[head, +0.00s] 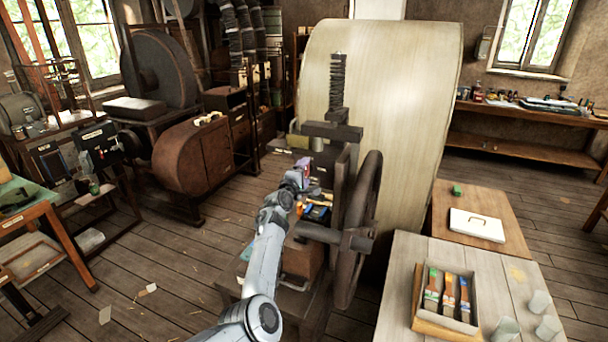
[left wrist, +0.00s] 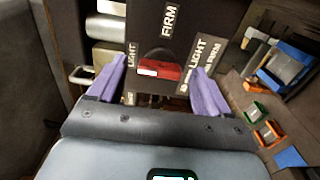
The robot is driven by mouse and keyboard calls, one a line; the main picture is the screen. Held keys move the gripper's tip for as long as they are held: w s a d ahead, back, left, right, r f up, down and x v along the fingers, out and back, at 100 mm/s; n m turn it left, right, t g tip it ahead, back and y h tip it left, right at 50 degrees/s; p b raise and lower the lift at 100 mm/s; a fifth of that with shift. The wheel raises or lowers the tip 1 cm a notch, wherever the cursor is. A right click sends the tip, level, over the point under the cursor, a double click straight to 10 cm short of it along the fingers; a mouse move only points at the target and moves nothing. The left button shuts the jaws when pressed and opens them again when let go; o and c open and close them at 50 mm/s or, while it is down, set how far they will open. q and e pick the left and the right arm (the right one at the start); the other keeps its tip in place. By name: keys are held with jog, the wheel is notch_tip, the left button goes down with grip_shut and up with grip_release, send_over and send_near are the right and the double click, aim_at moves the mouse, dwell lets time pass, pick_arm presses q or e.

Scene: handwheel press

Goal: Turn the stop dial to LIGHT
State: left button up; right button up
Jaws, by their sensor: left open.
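In the head view my left gripper (head: 303,172) is at the front of the handwheel press (head: 335,132) and the dial is not clear there. My right gripper is not in view.
The press's large handwheel (head: 365,230) stands right of my left arm. Coloured blocks (left wrist: 285,65) and small bins (left wrist: 254,110) lie right of the dial. A table with a tray (head: 418,300) of coloured items stands at lower right. Open floor lies left of my arm.

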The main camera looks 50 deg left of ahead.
pick_arm(q)
jog(key=v, duration=1)
jog(key=shift+s+d, duration=0.15)
jog(key=shift+s, duration=0.25)
dwell(0.4)
